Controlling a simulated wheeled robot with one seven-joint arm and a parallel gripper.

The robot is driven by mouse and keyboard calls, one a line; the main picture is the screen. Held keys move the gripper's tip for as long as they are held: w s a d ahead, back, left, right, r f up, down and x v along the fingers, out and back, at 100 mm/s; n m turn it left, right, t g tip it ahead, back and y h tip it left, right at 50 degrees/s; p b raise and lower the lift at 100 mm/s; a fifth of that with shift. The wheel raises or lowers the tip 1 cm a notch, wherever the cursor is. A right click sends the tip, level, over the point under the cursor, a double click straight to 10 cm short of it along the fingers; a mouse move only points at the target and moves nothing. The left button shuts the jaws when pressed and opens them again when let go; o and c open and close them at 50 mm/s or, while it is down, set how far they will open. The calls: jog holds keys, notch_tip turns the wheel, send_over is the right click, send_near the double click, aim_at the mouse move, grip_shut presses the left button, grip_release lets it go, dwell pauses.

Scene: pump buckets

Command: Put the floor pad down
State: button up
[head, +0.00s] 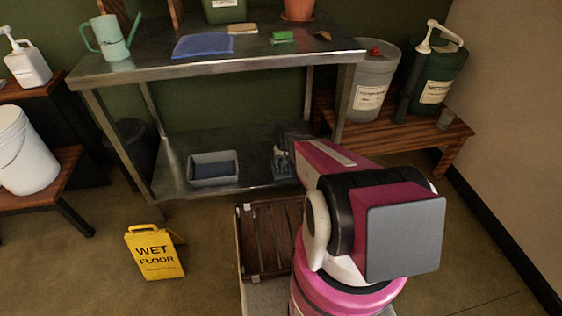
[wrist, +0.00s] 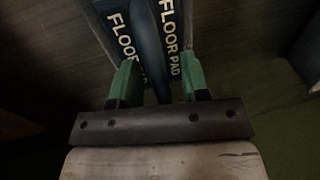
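My gripper (wrist: 158,75) has green fingers, one on each side of a dark blue ridge of the floor pad (wrist: 150,30). It appears shut on the floor pad. White "FLOOR PAD" lettering shows on dark faces on both sides of the ridge in the wrist view. In the head view my gripper (head: 284,150) is at the lower shelf (head: 240,145) of the metal table, right of the grey tray. The pad is small and partly hidden there, and I cannot tell whether it touches the shelf.
A grey tray (head: 213,181) holding something dark blue sits on the lower shelf. A table leg (head: 342,105) stands right of my gripper. A yellow wet floor sign (head: 152,254) and a brown slatted crate (head: 262,275) are in front. The tabletop (head: 150,62) is overhead.

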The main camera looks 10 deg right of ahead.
jog(key=shift+r, duration=0.1)
notch_tip(320, 180, up, 12)
jog(key=d, duration=0.2)
jog(key=s+a+r+h, duration=0.2)
jog(key=s+r, duration=1.6)
jog(key=s, duration=0.3)
jog(key=shift+s+r, duration=0.3)
jog(key=shift+s, duration=0.05)
jog(key=shift+o, duration=0.3)
